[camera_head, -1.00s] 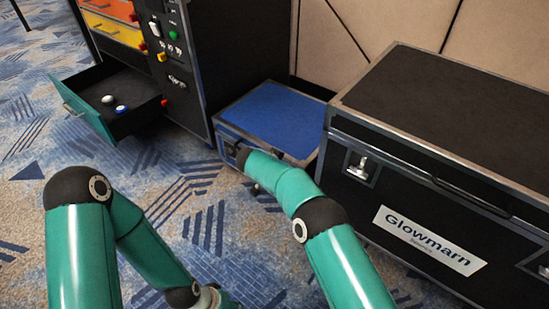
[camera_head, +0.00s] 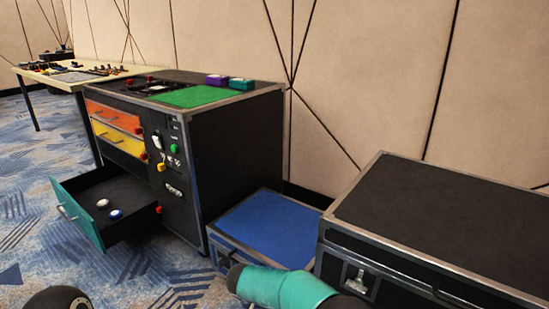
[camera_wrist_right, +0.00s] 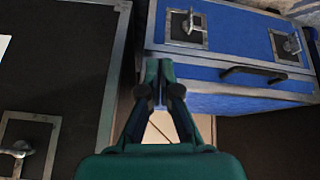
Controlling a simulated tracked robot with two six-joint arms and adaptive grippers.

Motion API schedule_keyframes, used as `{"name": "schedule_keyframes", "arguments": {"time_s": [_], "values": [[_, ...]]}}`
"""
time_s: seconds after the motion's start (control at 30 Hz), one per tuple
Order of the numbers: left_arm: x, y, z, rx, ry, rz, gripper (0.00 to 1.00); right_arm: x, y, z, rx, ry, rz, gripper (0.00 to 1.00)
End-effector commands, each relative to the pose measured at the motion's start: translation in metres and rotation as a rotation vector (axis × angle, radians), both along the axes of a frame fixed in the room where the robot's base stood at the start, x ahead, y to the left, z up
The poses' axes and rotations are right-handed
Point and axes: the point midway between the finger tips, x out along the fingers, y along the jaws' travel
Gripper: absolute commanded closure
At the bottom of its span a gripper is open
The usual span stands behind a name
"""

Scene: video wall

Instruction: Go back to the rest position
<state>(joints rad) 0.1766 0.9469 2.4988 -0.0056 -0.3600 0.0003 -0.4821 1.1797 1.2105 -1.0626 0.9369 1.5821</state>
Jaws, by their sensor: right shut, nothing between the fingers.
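My right arm (camera_head: 285,287) comes in at the bottom of the head view, in front of the blue-topped case. Its gripper is outside the head view. In the right wrist view my right gripper (camera_wrist_right: 159,64) has its fingertips together with nothing between them. It points toward the gap between the black case and the blue case (camera_wrist_right: 225,50). I cannot tell whether it touches either one. Only a dark rounded joint of my left arm (camera_head: 58,299) shows at the bottom left of the head view. The left gripper is not in view.
The black cabinet (camera_head: 225,160) has its teal-fronted bottom drawer (camera_head: 78,212) pulled out, holding a white and a blue round object. The low blue-topped case (camera_head: 265,225) and a large black case (camera_head: 440,215) stand to the right. A table (camera_head: 65,80) stands far left.

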Motion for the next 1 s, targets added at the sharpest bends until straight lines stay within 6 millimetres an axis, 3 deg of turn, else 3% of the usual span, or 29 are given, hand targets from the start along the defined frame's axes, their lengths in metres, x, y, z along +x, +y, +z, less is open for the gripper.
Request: {"name": "schedule_keyframes", "arguments": {"time_s": [0.1, 0.2, 0.33, 0.5, 0.8, 1.0], "values": [[0.000, 0.000, 0.016, 0.000, 0.000, 0.000, 0.60, -0.052, -0.027, -0.051, 0.104, 0.239, 0.135, 1.00], [0.000, 0.000, 0.026, 0.000, 0.000, 0.000, 0.60, -0.109, -0.042, -0.084, 0.245, 0.393, 0.249, 1.00], [0.000, 0.000, 0.038, 0.000, 0.000, 0.000, 0.60, -0.180, -0.058, -0.102, 0.437, 0.482, 0.338, 1.00], [0.000, 0.000, 0.051, 0.000, 0.000, 0.000, 0.60, -0.247, -0.080, -0.099, 0.584, 0.462, 0.364, 1.00], [0.000, 0.000, 0.067, 0.000, 0.000, 0.000, 0.60, -0.330, -0.129, -0.077, 0.581, 0.396, 0.326, 1.00], [0.000, 0.000, 0.119, 0.000, -0.001, 0.000, 0.60, -0.328, -0.129, -0.026, 0.573, 0.389, 0.338, 1.00]]}}
